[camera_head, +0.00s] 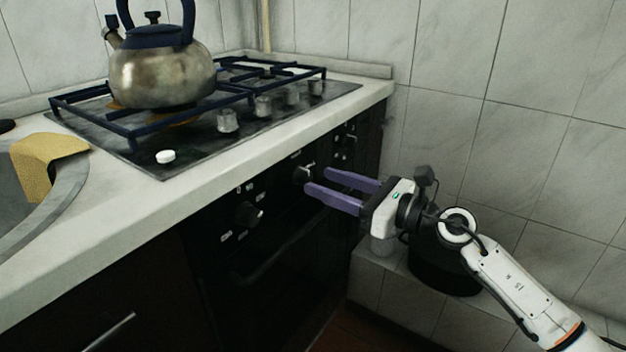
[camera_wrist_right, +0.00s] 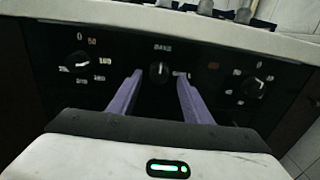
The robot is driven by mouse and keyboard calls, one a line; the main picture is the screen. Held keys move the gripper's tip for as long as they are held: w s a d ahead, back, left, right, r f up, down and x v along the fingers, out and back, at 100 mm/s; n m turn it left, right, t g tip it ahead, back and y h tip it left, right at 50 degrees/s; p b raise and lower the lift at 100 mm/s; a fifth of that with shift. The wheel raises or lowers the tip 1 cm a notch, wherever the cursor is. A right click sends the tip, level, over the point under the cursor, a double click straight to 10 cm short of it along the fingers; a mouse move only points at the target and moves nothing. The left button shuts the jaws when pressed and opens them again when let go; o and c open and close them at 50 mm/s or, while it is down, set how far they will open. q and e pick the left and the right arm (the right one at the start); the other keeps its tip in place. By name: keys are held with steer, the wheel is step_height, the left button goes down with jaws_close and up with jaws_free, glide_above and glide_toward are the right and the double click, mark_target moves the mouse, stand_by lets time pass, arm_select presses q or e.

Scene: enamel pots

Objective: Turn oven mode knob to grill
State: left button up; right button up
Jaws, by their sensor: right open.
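The oven's black front panel carries three dark round knobs in a row. The middle knob (camera_head: 302,174) has a small label above it, too blurred to read; in the right wrist view this knob (camera_wrist_right: 158,73) has a light mark pointing roughly up. My right gripper (camera_head: 318,180) is open, its purple fingers apart and aimed at the panel. In the right wrist view the middle knob appears between the fingertips (camera_wrist_right: 159,77); whether they touch it cannot be told. The left knob (camera_head: 248,215) and right knob (camera_head: 350,140) stand to either side. My left gripper is out of view.
A metal kettle (camera_head: 162,75) stands on the gas hob (camera_head: 190,140) above, with several hob knobs along its front. The worktop edge (camera_head: 270,145) overhangs the panel. A yellow cloth (camera_head: 45,165) lies by the sink at left. A dark pot (camera_head: 440,265) sits below my right arm.

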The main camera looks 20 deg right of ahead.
mark_target(309, 178)
steer(key=shift+x, duration=2.05)
